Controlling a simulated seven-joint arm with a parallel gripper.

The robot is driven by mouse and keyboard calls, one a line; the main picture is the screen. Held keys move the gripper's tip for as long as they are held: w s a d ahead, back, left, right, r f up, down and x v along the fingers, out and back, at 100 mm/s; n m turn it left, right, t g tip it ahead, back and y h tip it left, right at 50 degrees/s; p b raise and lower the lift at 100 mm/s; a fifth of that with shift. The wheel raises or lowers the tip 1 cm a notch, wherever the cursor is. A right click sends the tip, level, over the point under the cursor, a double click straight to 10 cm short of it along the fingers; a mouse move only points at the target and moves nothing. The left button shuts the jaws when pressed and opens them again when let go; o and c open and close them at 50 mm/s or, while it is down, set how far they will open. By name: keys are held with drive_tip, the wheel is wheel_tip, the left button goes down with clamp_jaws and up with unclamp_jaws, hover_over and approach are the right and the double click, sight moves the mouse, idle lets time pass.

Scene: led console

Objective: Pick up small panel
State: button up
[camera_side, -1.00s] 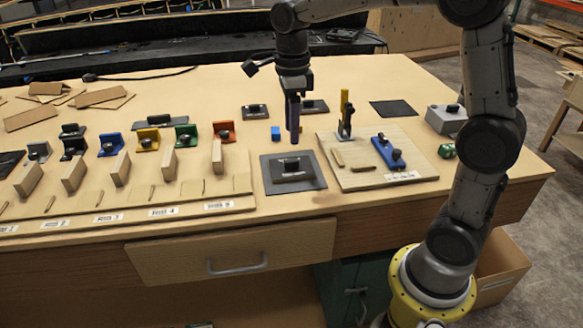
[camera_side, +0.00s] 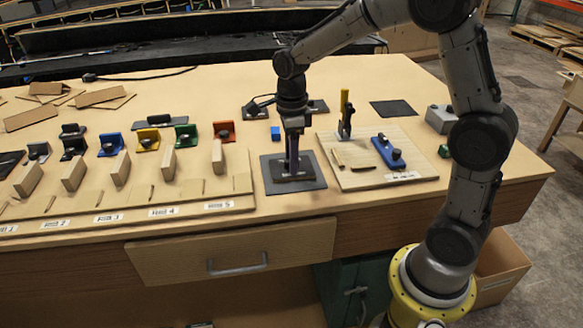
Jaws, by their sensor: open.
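The small panel (camera_side: 304,176) is likely the dark flat piece lying on the dark square mat (camera_side: 278,186) near the table's front edge; the task's name for it is my reading. My gripper (camera_side: 291,166) points straight down over this piece, its fingers at the knob on top. The fingers hide the knob and much of the piece's middle. My gripper is open; whether the fingers touch the knob cannot be told.
A wooden board (camera_side: 370,182) with a blue panel (camera_side: 389,152) and a yellow-handled clamp (camera_side: 345,112) is close on the right. A rack of coloured brackets and wooden blocks (camera_side: 168,163) is on the left. A small blue cube (camera_side: 275,133) lies behind.

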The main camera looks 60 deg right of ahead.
clamp_jaws()
drive_tip(key=shift+r, duration=0.15)
